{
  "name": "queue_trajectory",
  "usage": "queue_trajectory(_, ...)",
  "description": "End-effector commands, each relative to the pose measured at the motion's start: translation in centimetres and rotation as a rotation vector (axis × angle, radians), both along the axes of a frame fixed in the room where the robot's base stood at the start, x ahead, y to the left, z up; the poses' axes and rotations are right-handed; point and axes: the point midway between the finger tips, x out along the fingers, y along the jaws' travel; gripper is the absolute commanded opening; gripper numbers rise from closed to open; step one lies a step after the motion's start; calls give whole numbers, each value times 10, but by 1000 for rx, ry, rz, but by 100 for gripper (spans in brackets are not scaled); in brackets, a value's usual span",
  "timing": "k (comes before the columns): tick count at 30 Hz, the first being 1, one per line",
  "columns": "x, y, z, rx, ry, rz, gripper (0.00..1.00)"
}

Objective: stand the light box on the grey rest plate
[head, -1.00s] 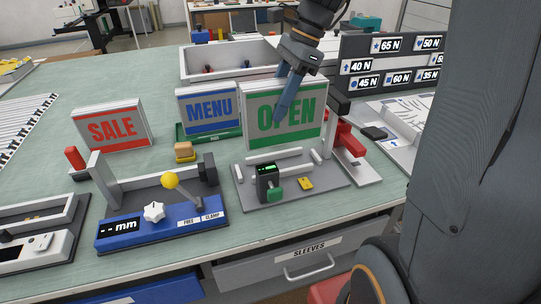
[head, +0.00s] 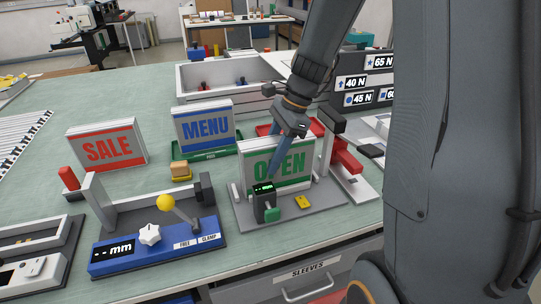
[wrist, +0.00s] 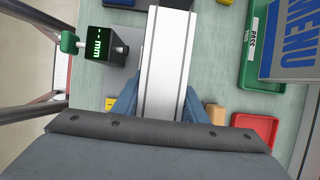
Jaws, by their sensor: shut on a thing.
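The light box (head: 301,162) is a white-framed panel with green OPEN lettering. My gripper (head: 275,160) is shut on it from above, one blue finger across its front face. In the wrist view the box's top edge (wrist: 167,65) runs between my two fingers (wrist: 160,103). The box is about upright over the grey rest plate (head: 327,203), behind a black gauge (head: 262,200) with a green knob. The gauge hides part of its lower edge. I cannot tell whether its bottom touches the plate.
A yellow piece (head: 303,202) lies on the plate's front part. Other light boxes, SALE (head: 107,148) and MENU (head: 204,127), stand to the left. A blue clamp fixture (head: 155,240) is front left. A red tray (wrist: 257,127) and green tray (wrist: 262,50) lie behind.

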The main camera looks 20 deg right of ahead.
Motion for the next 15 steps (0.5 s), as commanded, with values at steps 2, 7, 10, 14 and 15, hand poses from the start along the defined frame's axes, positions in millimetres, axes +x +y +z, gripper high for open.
queue_trajectory(2,1,0,1,0,-2,0,0)
queue_trajectory(7,1,0,0,0,-1,1,0)
queue_trajectory(10,0,0,-2,0,0,1,42)
queue_trajectory(14,0,0,-2,0,0,1,58)
queue_trajectory(15,0,0,-2,0,0,1,58)
